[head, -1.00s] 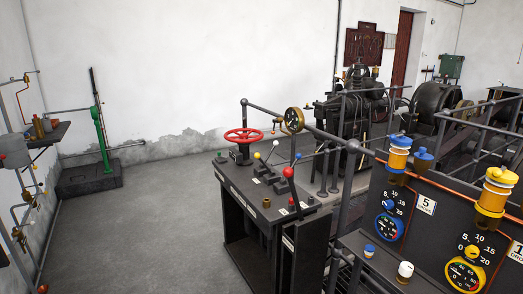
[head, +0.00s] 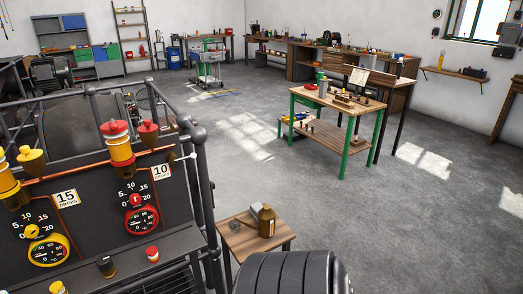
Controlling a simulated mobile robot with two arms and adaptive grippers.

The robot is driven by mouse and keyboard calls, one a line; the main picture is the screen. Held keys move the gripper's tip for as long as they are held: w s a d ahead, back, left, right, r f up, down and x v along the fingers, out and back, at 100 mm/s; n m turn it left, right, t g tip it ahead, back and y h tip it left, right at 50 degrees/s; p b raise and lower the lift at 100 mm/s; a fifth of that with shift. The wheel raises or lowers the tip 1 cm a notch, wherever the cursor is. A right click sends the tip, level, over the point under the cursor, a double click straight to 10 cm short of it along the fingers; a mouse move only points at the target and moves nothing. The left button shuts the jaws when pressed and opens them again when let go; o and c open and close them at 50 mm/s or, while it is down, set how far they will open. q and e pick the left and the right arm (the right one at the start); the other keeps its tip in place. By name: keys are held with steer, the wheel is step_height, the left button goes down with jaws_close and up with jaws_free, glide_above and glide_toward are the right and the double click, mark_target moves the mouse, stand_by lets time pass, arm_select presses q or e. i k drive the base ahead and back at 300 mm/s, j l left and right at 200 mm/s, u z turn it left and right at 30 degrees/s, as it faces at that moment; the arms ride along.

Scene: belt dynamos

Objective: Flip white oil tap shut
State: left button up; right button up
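A short lever with a white tip (head: 191,156) sticks out at the right end of a copper pipe on top of the dark oiler panel (head: 95,215). It may be the white oil tap; I cannot tell for sure. It points right and slightly up. The panel carries a yellow-marked dial (head: 48,250) and a red-marked dial (head: 142,220), with a red-topped oiler (head: 120,148) above. Neither of my grippers is in view.
A small wooden table (head: 248,238) with a brown bottle (head: 266,221) stands right of the panel, behind railing posts (head: 203,180). A black ribbed shape fills the bottom centre. A green-legged workbench (head: 335,108) stands farther off. Open grey floor lies on the right.

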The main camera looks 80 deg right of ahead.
mark_target(193, 156)
steer(key=z, duration=1.95)
